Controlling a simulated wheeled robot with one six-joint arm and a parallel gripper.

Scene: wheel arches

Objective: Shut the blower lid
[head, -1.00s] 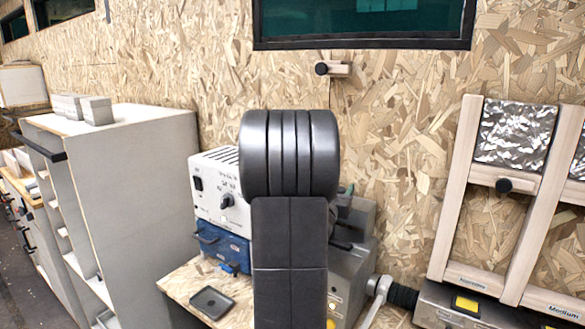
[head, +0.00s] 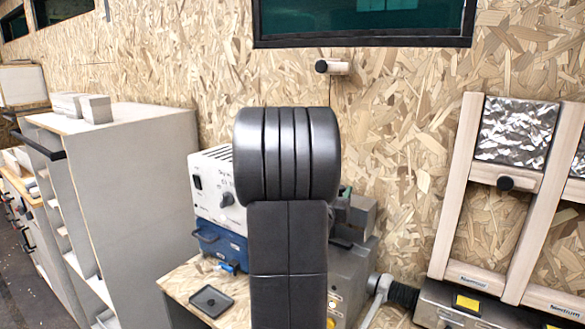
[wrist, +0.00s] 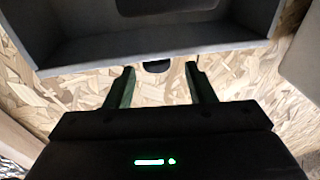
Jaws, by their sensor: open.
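In the head view my arm stands in front of a grey machine (head: 350,268) and hides much of it, so I cannot make out the blower lid there. In the wrist view a grey, box-like part with a recessed face (wrist: 150,48) spans the top; I cannot tell whether it is the lid or the housing. A small dark rounded piece (wrist: 157,66) shows at its lower edge, between and beyond the fingertips. My gripper (wrist: 161,74) is open, its two greenish fingers pointing towards that piece, with nothing seen held. The gripper is hidden in the head view.
A white-and-blue device (head: 218,195) stands on a wooden bench left of my arm, with a small black tray (head: 211,302) in front. A tall grey shelf unit (head: 150,190) is further left. A wooden frame (head: 455,190) stands right. The chipboard wall (head: 400,150) is behind.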

